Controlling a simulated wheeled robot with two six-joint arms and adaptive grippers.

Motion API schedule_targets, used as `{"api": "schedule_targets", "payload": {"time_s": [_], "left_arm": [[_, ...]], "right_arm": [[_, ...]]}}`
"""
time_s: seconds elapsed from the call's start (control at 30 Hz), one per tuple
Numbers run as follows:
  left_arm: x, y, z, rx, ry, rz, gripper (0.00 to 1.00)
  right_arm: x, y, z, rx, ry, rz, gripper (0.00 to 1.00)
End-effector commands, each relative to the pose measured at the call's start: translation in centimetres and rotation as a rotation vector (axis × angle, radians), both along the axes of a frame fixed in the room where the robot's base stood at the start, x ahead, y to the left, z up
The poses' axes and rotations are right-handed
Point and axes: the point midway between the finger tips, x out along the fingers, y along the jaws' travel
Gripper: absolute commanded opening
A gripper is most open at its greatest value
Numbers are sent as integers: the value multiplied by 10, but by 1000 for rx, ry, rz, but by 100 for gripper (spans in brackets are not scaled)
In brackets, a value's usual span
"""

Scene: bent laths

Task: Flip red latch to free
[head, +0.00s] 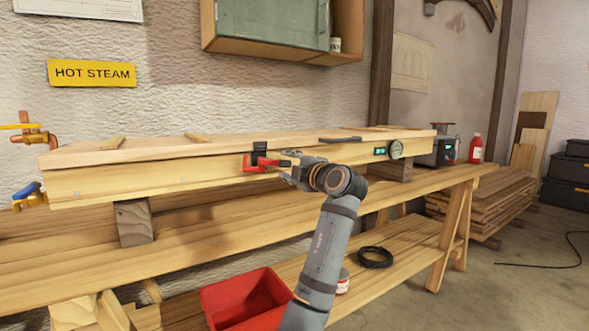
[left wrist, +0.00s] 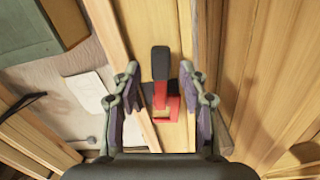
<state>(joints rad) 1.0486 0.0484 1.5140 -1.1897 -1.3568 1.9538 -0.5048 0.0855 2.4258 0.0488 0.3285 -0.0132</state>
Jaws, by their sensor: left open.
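The red latch (head: 252,168) with a black part on top sits on the front face of the long wooden box (head: 130,180). In the left wrist view the latch's red part (left wrist: 165,110) and its black lever end (left wrist: 161,62) lie between my finger pads. My left gripper (head: 285,166) is open just right of the latch in the head view. In the left wrist view its two fingers (left wrist: 161,100) stand apart on either side of the latch, with no clear contact. Whether the latch is locked is hard to tell. My right gripper is not in view.
A gauge (head: 395,149) and a small green display (head: 380,151) are on the box's right end. The box rests on wooden blocks on the workbench (head: 230,222). A red bin (head: 245,300) is below. Pipe valves (head: 30,196) are at far left.

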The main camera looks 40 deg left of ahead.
Motion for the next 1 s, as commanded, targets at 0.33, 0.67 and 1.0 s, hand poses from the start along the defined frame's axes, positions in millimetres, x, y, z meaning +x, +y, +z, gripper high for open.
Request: {"api": "schedule_targets", "payload": {"time_s": [0.33,0.67,1.0], "left_arm": [[-29,-74,-2,-6,0,-7,43],[-44,-105,-1,-2,0,-1,43],[-44,-105,0,-1,-1,0,43]], "right_arm": [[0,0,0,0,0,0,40],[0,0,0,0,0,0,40],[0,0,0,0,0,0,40]]}}
